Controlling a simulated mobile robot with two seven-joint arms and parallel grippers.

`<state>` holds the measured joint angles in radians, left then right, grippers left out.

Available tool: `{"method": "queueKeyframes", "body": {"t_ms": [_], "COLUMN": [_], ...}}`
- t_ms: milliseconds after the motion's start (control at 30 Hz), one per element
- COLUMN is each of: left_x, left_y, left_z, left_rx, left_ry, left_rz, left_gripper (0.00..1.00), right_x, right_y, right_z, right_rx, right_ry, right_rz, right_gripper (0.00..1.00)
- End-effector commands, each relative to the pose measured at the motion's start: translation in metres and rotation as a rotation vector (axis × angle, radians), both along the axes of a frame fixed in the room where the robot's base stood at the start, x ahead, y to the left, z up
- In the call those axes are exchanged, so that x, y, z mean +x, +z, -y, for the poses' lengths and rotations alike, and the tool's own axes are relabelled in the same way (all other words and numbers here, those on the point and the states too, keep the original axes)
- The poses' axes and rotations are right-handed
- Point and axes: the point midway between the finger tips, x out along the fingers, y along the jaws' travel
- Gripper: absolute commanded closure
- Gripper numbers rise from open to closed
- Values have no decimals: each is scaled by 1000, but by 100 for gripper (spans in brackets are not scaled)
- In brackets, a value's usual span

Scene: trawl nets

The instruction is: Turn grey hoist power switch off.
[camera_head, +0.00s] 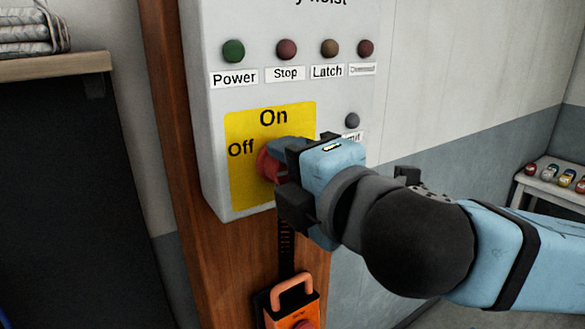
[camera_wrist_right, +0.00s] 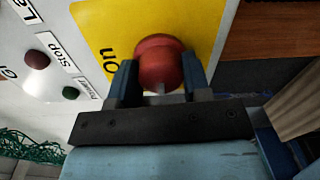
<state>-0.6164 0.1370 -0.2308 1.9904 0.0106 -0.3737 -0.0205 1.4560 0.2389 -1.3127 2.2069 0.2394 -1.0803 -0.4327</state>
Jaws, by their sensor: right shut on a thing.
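The grey hoist panel (camera_head: 222,150) is mounted on a wooden post, with a yellow plate (camera_head: 242,185) marked "On" at the top and "Off" at the left. The red rotary power switch (camera_head: 267,166) sits on that plate, mostly hidden by my gripper in the head view. My right gripper (camera_head: 283,160) reaches in from the right and is shut on the switch. In the right wrist view the red switch (camera_wrist_right: 158,62) sits between the two fingers of my gripper (camera_wrist_right: 158,78). The switch's exact angle is hard to tell. My left gripper is not in view.
Small round lamps labelled Power (camera_head: 233,51), Stop (camera_head: 287,49) and Latch (camera_head: 329,48) line the panel above the plate. An orange handled device (camera_head: 292,300) hangs below. A shelf with folded cloth (camera_head: 30,32) is at left, and a bench (camera_head: 550,190) with small coloured items at right.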

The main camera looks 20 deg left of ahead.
Motion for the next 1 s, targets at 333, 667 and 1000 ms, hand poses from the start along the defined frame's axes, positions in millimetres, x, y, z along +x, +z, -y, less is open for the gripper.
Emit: {"method": "queueKeyframes", "body": {"t_ms": [333, 667, 1000], "left_x": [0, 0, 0], "left_y": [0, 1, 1], "left_z": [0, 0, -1], "left_rx": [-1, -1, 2], "left_ry": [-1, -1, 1], "left_rz": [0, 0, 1], "left_gripper": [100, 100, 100], "right_x": [2, 2, 1], "right_y": [4, 5, 2], "right_z": [0, 0, 0], "right_rx": [-27, -27, -30], "right_ry": [-6, -6, -2], "right_rz": [48, 49, 44], "right_gripper": [80, 54, 31]}}
